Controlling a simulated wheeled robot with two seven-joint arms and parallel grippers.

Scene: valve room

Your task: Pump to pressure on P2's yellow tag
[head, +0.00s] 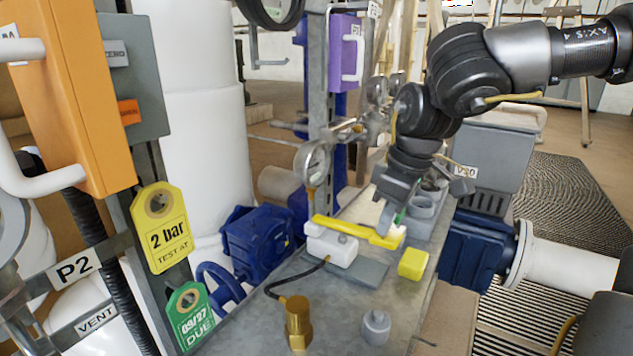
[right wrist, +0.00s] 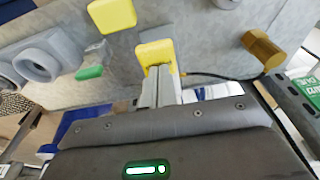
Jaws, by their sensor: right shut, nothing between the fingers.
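The yellow tag (head: 163,230) marked "2 bar TEST AT" hangs above the P2 label (head: 75,268) at the left. A small white hand pump (head: 335,252) with a long yellow lever (head: 345,230) sits on the grey bench. My right gripper (head: 385,218) is shut and empty, fingers pointing down at the lever's right end. In the right wrist view, its fingertips (right wrist: 160,75) overlap the yellow lever end (right wrist: 157,50); whether they touch it I cannot tell. A round gauge (head: 314,160) stands behind the pump; its reading is not legible. My left gripper is out of view.
A black hose (head: 272,285) runs from the pump to a brass fitting (head: 298,318). A yellow block (head: 412,263) and a grey knob-like piece (head: 375,327) stand on the bench. A green tag (head: 190,315) and an orange box (head: 85,95) are at the left.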

